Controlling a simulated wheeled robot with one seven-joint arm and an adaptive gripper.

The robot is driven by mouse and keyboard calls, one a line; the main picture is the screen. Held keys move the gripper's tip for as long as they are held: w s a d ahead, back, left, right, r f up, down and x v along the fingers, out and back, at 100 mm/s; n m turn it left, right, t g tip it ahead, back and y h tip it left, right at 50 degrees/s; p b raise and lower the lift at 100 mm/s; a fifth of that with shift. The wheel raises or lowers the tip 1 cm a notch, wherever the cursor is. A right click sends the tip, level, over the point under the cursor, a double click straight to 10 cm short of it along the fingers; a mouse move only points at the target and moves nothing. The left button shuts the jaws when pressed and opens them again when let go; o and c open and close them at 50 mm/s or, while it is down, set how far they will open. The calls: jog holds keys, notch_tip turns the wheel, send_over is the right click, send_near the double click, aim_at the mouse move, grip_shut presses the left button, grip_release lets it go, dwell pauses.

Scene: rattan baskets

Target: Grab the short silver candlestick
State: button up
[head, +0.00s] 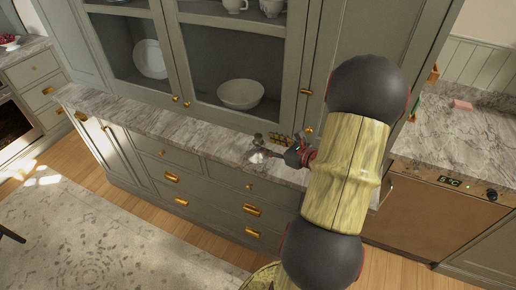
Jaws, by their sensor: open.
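My gripper (264,147) reaches left over the marble counter from the right, with its fingers apart. A small shiny silver object (256,157), which may be the short candlestick, is at the fingertips near the counter's front edge. It is too small and partly covered to make out its shape or whether the fingers touch it.
The narrow marble counter (185,127) runs below green glass-fronted cabinets. A white bowl (241,94) sits behind the glass. Counter to the left is clear. Drawers with brass handles are below.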

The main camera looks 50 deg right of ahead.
aim_at(261, 138)
jog(key=shift+d+f, duration=0.2)
jog(key=shift+d, duration=0.25)
jog(key=x, duration=0.2)
jog(key=b+x, duration=0.1)
jog(key=x, duration=0.4)
jog(key=shift+w+d+r, duration=0.1)
jog(key=shift+d, duration=0.25)
jog(key=shift+c, duration=1.3)
grip_shut()
